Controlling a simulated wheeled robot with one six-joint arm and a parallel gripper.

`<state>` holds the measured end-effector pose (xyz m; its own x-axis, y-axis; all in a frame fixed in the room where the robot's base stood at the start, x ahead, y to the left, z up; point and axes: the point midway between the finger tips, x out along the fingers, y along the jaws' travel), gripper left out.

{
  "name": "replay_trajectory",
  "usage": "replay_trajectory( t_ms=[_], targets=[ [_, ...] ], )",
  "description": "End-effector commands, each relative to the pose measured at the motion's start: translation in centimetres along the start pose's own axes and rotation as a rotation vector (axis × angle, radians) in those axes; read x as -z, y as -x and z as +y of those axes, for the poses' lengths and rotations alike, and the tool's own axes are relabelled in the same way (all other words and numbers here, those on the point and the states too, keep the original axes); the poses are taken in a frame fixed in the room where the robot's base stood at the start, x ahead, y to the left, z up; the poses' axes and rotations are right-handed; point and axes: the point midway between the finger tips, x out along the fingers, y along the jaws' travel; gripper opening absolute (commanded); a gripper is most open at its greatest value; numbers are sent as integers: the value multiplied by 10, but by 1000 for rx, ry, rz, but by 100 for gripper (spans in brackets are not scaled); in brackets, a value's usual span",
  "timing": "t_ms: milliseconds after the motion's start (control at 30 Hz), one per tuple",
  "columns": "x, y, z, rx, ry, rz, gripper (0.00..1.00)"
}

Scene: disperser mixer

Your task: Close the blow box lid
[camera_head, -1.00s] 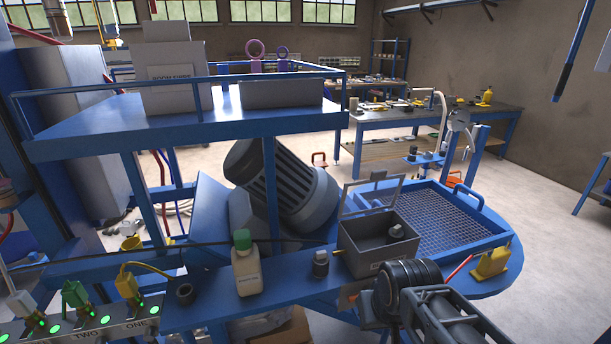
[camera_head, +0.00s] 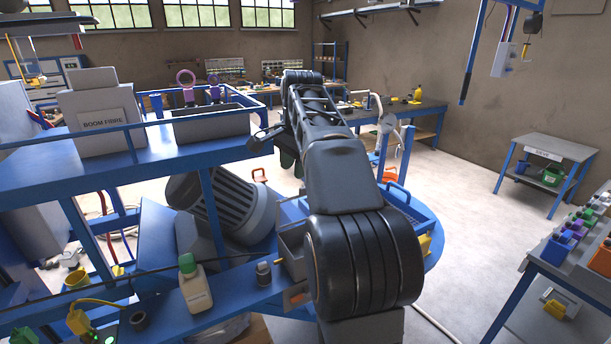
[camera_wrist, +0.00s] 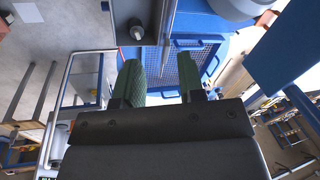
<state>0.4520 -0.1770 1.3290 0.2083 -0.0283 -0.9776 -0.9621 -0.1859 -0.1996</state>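The blow box (camera_head: 291,252) is a grey box on the blue bench, mostly hidden behind my arm in the head view. Only its left part shows there. Its lid is hidden there, so I cannot tell its present angle. My gripper (camera_head: 287,152) points down above and beyond the box, partly covered by my arm. In the wrist view my gripper (camera_wrist: 160,78) has its two dark green fingers apart with nothing between them. A blue mesh tray (camera_wrist: 168,72) shows below and between the fingers. A grey part near the top edge is too unclear to name.
A white bottle with a green cap (camera_head: 194,284) and a small dark-topped jar (camera_head: 263,273) stand left of the box. A blue-railed shelf (camera_head: 165,150) with a grey bin (camera_head: 212,124) is at the left. A bench with several coloured items (camera_head: 575,250) is at the right.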

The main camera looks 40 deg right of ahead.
Motion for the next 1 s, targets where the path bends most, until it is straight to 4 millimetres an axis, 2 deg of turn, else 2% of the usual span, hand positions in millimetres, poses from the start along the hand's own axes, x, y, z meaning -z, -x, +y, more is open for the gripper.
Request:
replay_trajectory(
  t_ms=[33, 200, 367, 467, 800, 1000],
  targets=[
    [15, 13, -3, -4, -70, 0, 36],
    [44, 34, -4, -15, -243, -4, 36],
    [54, 34, -2, -20, -312, -5, 36],
    [55, 23, -2, -21, -323, -5, 36],
    [54, -41, 0, -22, -321, -5, 36],
    [54, -71, 0, -20, -321, -4, 36]
  ],
)
